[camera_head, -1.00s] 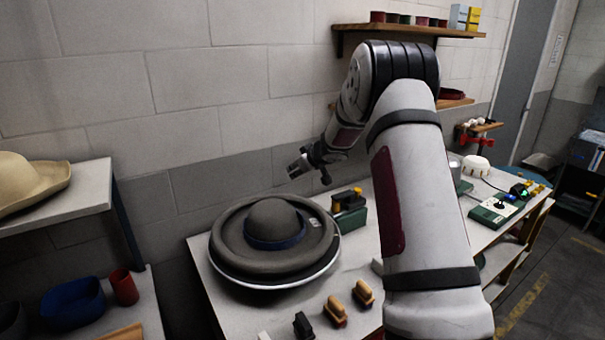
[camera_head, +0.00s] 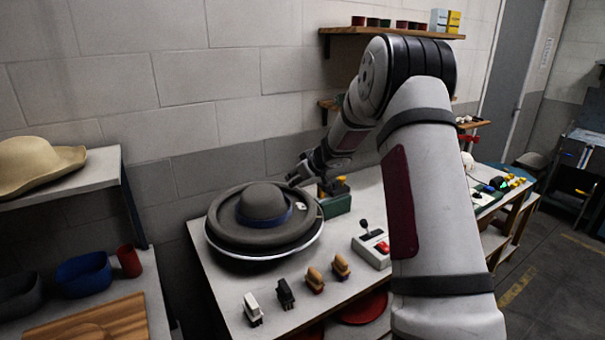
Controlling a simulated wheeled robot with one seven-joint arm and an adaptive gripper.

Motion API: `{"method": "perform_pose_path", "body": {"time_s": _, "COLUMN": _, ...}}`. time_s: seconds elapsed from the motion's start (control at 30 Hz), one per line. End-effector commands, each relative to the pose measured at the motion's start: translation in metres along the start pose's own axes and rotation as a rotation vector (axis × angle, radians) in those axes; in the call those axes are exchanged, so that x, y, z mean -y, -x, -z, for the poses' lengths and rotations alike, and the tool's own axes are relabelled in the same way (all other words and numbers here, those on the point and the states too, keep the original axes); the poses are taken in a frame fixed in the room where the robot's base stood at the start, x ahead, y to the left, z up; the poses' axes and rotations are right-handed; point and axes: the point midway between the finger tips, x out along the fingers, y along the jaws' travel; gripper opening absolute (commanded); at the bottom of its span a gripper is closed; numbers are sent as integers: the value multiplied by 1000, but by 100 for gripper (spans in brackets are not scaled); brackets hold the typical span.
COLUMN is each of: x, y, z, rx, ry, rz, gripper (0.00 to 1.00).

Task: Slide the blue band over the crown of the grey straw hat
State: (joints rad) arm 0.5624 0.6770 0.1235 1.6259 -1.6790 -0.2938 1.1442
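The grey hat (camera_head: 263,201) sits on the round stand on the table, crown up, with its wide upturned brim around it. The blue band (camera_head: 264,220) is around the lower part of the crown, near the brim. My gripper (camera_head: 292,180) is just behind and right of the hat, close to the brim's far right edge. Its fingers are small and partly merged with the arm, so I cannot tell whether they are open or shut. I cannot tell whether it touches the hat. A small pale tag (camera_head: 301,205) shows on the right side of the brim.
A green box with a yellow top (camera_head: 337,198) stands right of the hat, near my gripper. Several brushes (camera_head: 313,279) line the table's front. A control box with a lever (camera_head: 371,245) stands further right. A shelf with a straw hat (camera_head: 30,165) is at left.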

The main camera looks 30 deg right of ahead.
Motion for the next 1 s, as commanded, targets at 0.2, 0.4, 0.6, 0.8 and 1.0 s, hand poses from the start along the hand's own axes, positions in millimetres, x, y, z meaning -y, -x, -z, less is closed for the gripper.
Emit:
{"method": "perform_pose_path", "body": {"time_s": 0.2, "x": 33, "y": 9, "z": -12, "rx": 6, "ry": 5, "rz": 28, "gripper": 36}}
{"method": "perform_pose_path", "body": {"time_s": 0.4, "x": 65, "y": 18, "z": -23, "rx": 9, "ry": 15, "rz": 53, "gripper": 36}}
{"method": "perform_pose_path", "body": {"time_s": 0.6, "x": 96, "y": 28, "z": -35, "rx": 11, "ry": 25, "rz": 74, "gripper": 36}}
{"method": "perform_pose_path", "body": {"time_s": 0.8, "x": 117, "y": 35, "z": -44, "rx": 13, "ry": 31, "rz": 89, "gripper": 36}}
{"method": "perform_pose_path", "body": {"time_s": 1.0, "x": 126, "y": 38, "z": -48, "rx": 13, "ry": 35, "rz": 94, "gripper": 36}}
